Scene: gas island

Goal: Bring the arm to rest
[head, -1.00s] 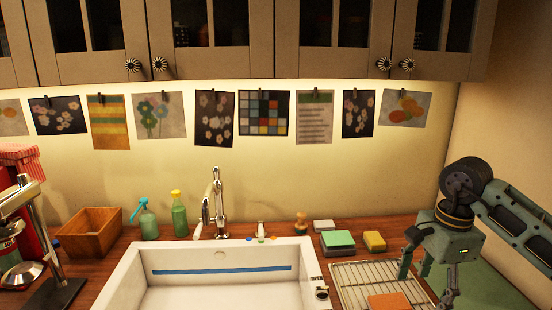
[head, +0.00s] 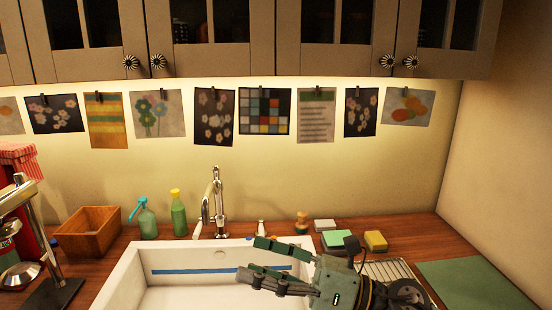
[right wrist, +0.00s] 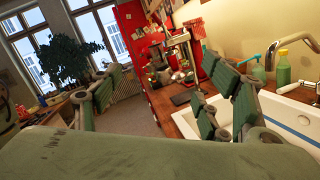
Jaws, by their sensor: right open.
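My right gripper (head: 268,264) is in the lower middle of the head view, over the right part of the white sink (head: 128,268). Its fingers point left, are spread apart and hold nothing. In the right wrist view the open fingers of my right gripper (right wrist: 160,105) stand at left and right with an empty gap between them. My right arm comes in from the bottom right of the head view and covers part of the wire rack (head: 392,270). My left gripper is not in view.
Behind the sink stand a chrome faucet (head: 214,205) and green bottles (head: 179,213). Sponges (head: 337,239) lie right of the sink, beside a green mat (head: 470,283). A wooden box (head: 88,232) and a metal-armed machine (head: 45,250) stand left. Cabinets (head: 210,60) hang above.

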